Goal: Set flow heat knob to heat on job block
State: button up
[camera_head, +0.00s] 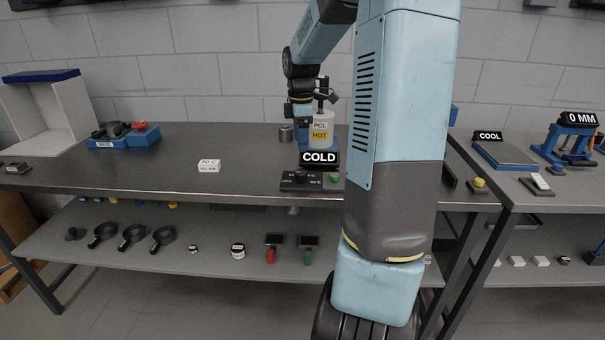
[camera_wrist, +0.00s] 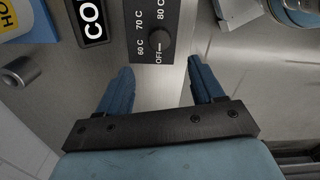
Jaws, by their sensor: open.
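The flow heat knob (camera_wrist: 160,41) is a round dark dial on a dark panel (camera_wrist: 143,15) marked OFF, 60 C, 70 C and 80 C. Its light pointer mark appears to face OFF. In the head view the panel (camera_head: 301,181) lies at the table's front edge, below a COLD sign (camera_head: 319,158). My gripper (camera_wrist: 160,72) is open and empty, its blue fingers apart on either side of the panel's OFF end, short of the knob. The white job block (camera_head: 209,166) stands on the table to the left; its print looks like a temperature but is too blurred to read surely.
A green button (camera_head: 334,177) sits right of the panel. A blue fixture (camera_head: 124,136) is at the back left. The table's left front is mostly clear. My arm hides part of the right side.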

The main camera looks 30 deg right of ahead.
aim_at(301, 172)
notch_tip(301, 172, down, 12)
jog(key=shift+f, duration=0.2)
dwell(0.4)
jog(key=c, duration=1.1)
jog(key=shift+o, duration=0.2)
jog(key=shift+d, duration=0.2)
jog(key=shift+a, duration=0.15)
